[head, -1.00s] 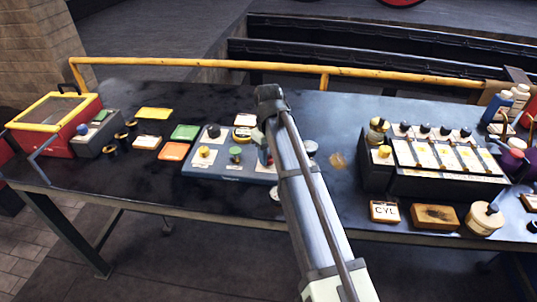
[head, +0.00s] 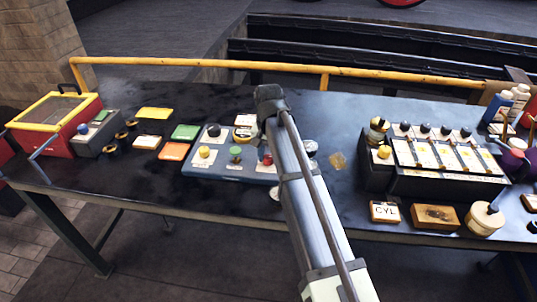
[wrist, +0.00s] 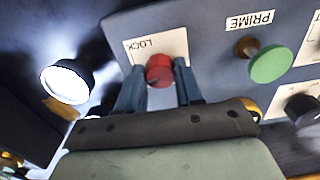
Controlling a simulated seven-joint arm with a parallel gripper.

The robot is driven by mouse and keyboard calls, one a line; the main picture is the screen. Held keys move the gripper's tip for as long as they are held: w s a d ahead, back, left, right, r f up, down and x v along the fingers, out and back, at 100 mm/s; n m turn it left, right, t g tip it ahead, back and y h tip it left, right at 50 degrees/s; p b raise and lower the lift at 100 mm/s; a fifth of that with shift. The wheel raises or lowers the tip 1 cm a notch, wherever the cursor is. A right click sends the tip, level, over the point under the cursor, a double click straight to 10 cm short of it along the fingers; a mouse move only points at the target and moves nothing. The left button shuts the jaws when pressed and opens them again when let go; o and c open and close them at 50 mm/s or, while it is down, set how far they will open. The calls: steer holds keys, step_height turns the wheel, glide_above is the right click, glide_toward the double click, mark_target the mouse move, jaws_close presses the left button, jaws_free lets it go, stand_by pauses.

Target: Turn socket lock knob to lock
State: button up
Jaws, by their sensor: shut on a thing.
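The red socket lock knob (wrist: 159,70) sits on the blue-grey panel (wrist: 205,25), beside a white label reading LOCK (wrist: 150,45). My gripper (wrist: 160,84) is shut on the red knob, with one finger on each side of it. The label lies partly behind the knob and fingers. In the head view the red knob (head: 267,158) shows just left of my arm, which hides most of my gripper and the right part of the panel (head: 205,170). I cannot tell the knob's turn angle.
A green PRIME knob (wrist: 270,64) and a black knob (wrist: 302,110) stand right of my gripper. A bright lamp (wrist: 67,82) stands at the left. In the head view, a black rack of switches (head: 440,160) stands to the right and a red case (head: 58,118) to the left.

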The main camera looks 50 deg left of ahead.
mark_target(269, 157)
steer(key=shift+m, duration=0.6)
steer(key=o, duration=1)
steer(key=shift+o, duration=0.2)
steer(key=shift+r, duration=0.1)
step_height(269, 157, up, 14)
steer(key=shift+f, duration=0.2)
stand_by(0.4)
